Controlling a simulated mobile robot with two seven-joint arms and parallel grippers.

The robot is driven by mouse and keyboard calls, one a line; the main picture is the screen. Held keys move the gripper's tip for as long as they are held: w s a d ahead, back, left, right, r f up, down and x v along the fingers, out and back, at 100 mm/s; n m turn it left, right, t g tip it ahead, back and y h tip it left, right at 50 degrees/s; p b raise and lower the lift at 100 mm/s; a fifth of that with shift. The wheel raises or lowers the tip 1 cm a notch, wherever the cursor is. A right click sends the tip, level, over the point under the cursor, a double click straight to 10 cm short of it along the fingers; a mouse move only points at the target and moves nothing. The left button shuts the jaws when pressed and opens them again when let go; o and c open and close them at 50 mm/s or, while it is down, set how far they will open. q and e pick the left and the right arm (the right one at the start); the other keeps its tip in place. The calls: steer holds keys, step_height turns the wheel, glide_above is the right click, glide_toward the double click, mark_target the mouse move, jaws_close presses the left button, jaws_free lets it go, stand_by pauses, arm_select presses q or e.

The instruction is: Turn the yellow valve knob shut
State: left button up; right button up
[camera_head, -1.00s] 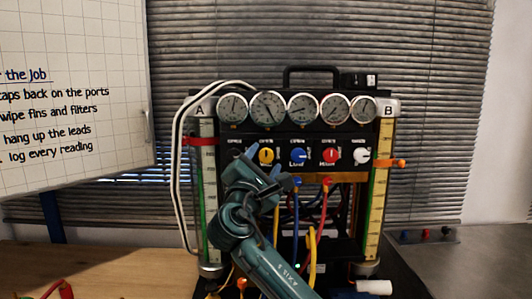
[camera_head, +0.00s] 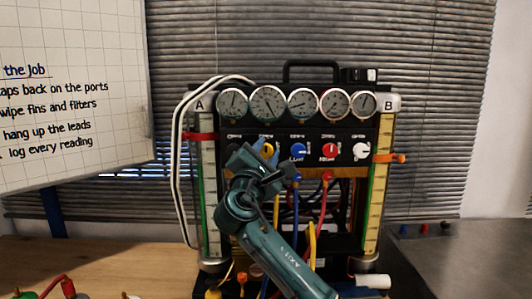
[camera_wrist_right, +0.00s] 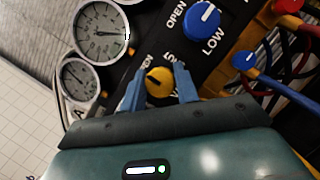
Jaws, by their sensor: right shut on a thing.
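In the head view the knob (camera_head: 267,148) is partly covered by my right gripper (camera_head: 266,151). In the right wrist view the two blue fingers of my right gripper (camera_wrist_right: 158,88) stand on either side of the knob, shut on it. A dark pointer mark shows on the knob's face. The lettering beside it is partly hidden by the fingers. My left gripper is in neither view.
A blue knob (camera_head: 298,151), a red knob (camera_head: 330,151) and a white knob (camera_head: 361,150) continue the row to the right. Several round gauges (camera_head: 302,103) sit above. Coloured hoses (camera_head: 321,208) hang below. White hoses (camera_head: 176,150) loop at the left.

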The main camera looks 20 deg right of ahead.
steer(key=shift+c, duration=0.6)
